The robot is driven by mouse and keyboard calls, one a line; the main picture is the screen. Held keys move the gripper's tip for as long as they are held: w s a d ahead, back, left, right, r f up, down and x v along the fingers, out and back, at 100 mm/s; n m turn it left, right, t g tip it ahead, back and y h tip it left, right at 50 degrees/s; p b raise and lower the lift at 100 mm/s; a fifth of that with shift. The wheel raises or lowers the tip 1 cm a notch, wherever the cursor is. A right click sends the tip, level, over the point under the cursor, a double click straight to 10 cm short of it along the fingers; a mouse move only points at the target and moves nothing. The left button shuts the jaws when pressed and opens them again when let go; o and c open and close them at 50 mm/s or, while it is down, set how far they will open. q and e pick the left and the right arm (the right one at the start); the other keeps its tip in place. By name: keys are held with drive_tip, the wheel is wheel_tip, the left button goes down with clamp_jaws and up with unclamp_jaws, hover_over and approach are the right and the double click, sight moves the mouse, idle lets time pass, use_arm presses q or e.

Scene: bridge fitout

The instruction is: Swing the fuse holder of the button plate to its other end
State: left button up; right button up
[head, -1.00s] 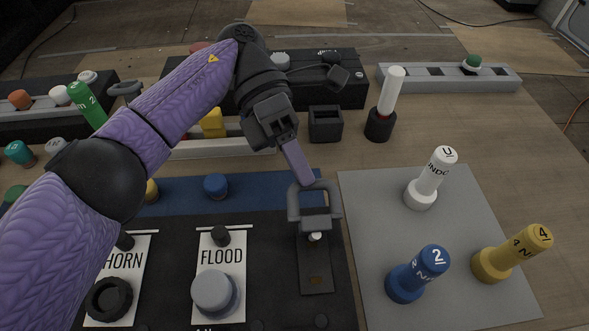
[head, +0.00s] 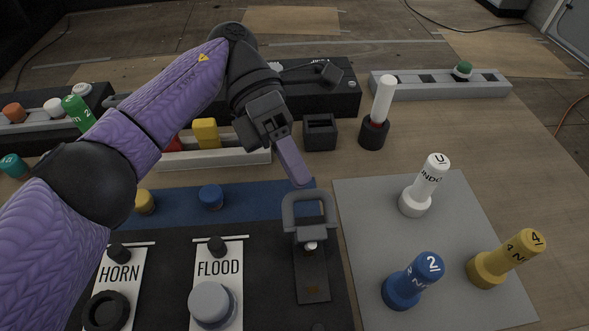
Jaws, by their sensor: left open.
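The button plate (head: 262,290) is a dark panel with a blue strip along its far edge. Its fuse holder (head: 309,212) is a grey U-shaped handle at the far end of a narrow dark mount (head: 312,278) on the panel's right side. The handle stands up, its loop toward the far edge. A small pale piece shows at its foot. My left gripper (head: 297,178) points down just beyond the loop, with a purple finger close to its top left. It is open and holds nothing; one finger hides the other. I cannot tell whether it touches the loop. My right gripper is out of view.
A grey mat (head: 455,235) to the right carries a white (head: 423,187), a blue (head: 411,281) and a yellow peg (head: 506,258). Behind stand a small black open box (head: 320,133), a white peg in a black base (head: 379,110) and a grey tray (head: 415,88). The FLOOD knob (head: 211,304) is left of the holder.

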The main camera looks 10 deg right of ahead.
use_arm(q)
wheel_tip(320, 180, up, 8)
drive_tip(key=p, duration=0.1)
drive_tip(key=shift+p, duration=0.4)
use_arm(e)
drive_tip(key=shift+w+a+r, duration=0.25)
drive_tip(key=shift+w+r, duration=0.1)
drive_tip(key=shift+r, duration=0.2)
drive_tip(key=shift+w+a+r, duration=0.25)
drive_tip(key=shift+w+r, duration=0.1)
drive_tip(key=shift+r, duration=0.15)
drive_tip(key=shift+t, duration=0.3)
use_arm(q)
drive_tip(key=shift+r, duration=0.1)
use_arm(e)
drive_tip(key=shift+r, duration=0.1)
